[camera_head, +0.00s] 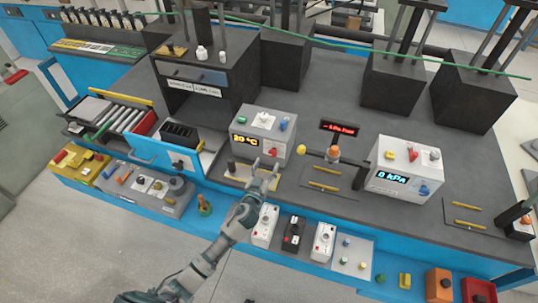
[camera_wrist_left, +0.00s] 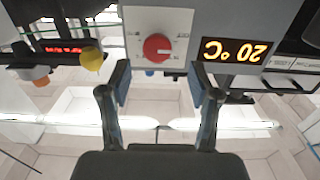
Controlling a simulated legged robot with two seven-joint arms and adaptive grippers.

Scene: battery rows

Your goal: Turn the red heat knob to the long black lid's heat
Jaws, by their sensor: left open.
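The red heat knob (camera_head: 273,153) sits on the front of a light grey box (camera_head: 263,122), left of the table's middle. In the left wrist view the knob (camera_wrist_left: 157,46) is on a white dial plate with small, unreadable marks. The display beside it (camera_wrist_left: 236,50) reads 20 °C, upside down there. My left gripper (camera_head: 265,167) is open in front of the box. In the wrist view its fingers (camera_wrist_left: 158,82) stand apart, either side of the knob's line and apart from it. I cannot tell which thing is the long black lid. My right gripper is not in view.
A yellow ball-topped part (camera_head: 301,149) and an orange knob (camera_head: 333,153) stand right of the box. A kPa box (camera_head: 404,168) is farther right. A dark cabinet (camera_head: 207,75) stands behind left. Small switch boxes (camera_head: 293,233) line the front edge.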

